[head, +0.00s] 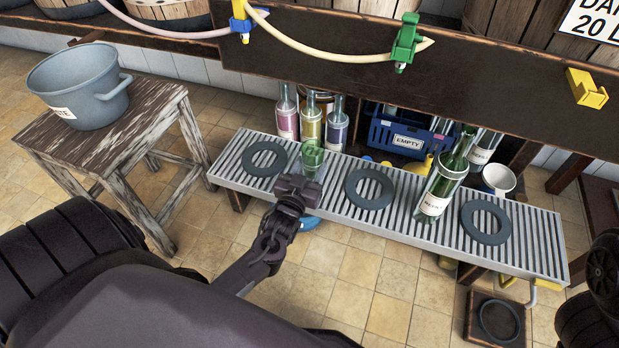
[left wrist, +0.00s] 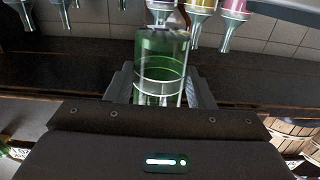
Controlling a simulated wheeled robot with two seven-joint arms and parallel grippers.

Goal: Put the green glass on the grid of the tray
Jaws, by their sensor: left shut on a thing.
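The green glass (head: 312,157) is a clear green tumbler, held upright at the near edge of the tray, between its left and middle dark rings. My left gripper (head: 306,181) is shut on it; in the left wrist view the glass (left wrist: 160,70) sits between the two fingers (left wrist: 160,92). The tray (head: 408,208) is a long pale slatted grid. I cannot tell whether the glass's base touches the grid; the gripper hides its lower part. My right gripper is not in view.
Dark rings (head: 265,159), (head: 370,188) and (head: 486,222) lie on the grid. A green bottle (head: 438,190) stands between the middle and right rings. Several bottles (head: 311,122) and a blue crate (head: 395,137) are behind. A grey pot (head: 78,85) stands on a stool at left.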

